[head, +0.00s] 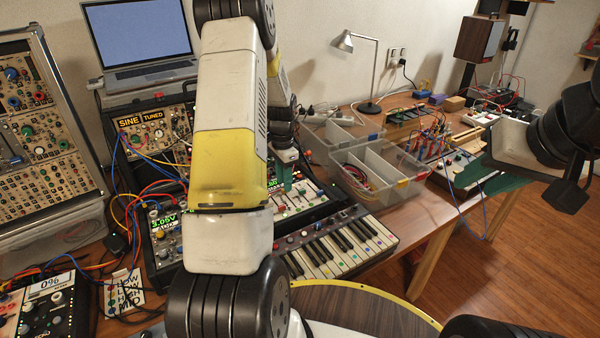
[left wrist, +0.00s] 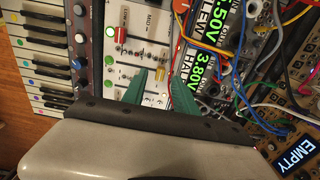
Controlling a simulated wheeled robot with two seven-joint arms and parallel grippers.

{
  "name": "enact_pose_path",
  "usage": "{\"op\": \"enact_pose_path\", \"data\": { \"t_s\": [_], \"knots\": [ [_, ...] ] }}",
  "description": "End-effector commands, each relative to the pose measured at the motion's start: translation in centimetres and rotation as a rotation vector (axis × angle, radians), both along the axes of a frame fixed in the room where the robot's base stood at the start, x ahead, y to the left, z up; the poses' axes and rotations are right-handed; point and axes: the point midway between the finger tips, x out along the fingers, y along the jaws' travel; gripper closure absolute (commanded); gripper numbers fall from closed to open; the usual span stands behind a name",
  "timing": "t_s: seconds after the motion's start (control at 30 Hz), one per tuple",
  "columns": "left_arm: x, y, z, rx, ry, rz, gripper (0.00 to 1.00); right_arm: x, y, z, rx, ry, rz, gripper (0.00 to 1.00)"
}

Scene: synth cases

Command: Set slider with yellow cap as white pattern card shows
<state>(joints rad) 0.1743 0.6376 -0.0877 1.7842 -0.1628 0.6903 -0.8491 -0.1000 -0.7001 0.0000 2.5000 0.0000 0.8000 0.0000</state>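The slider panel (head: 297,199) is a white-faced strip behind the keyboard. In the left wrist view, the slider with the yellow cap (left wrist: 160,100) shows on it. My left gripper (head: 284,175) is low over this panel. Its green fingers (left wrist: 158,88) are apart, one on each side of the yellow cap; I cannot tell whether either touches it. The white pattern card (head: 122,292) stands at the lower left with black lettering and marks, partly too small to read. My right gripper (head: 488,176) is at the far right, away from the panel; its finger gap is not clear.
The keyboard (head: 338,246) lies in front of the panel. Modules with patch cables (head: 165,230) crowd the left. A clear divided bin (head: 372,165) stands behind to the right. A laptop (head: 140,40) and desk lamp (head: 365,70) are at the back.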

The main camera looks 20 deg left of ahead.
Motion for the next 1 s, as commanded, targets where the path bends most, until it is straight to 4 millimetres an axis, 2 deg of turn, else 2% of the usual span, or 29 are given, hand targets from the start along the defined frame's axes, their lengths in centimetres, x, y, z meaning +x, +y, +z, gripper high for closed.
{"op": "enact_pose_path", "data": {
  "t_s": [0.1,0.2,0.5,0.67,0.7,1.0],
  "knots": [
    [0.0,0.0,-1.5,0.0,0.001,0.0,0.65,0.0,0.0,0.0,0.0,0.0,0.0,0.64],
    [0.0,0.0,-2.1,0.0,0.0,0.0,0.65,0.0,0.0,0.0,0.0,0.0,0.0,0.64],
    [0.0,0.0,-2.4,0.0,-0.001,0.001,0.65,0.0,0.0,0.0,0.0,0.0,0.0,0.64],
    [0.0,0.0,-2.4,0.0,-0.001,0.001,0.97,0.0,0.0,0.0,0.0,0.0,0.0,0.64],
    [0.0,0.0,-2.4,0.0,-0.001,0.001,1.0,0.0,0.0,0.0,0.0,0.0,0.0,0.64],
    [0.0,0.0,-2.4,0.0,-0.001,0.001,1.0,0.0,0.0,0.0,0.0,0.0,0.0,0.64]
  ]
}}
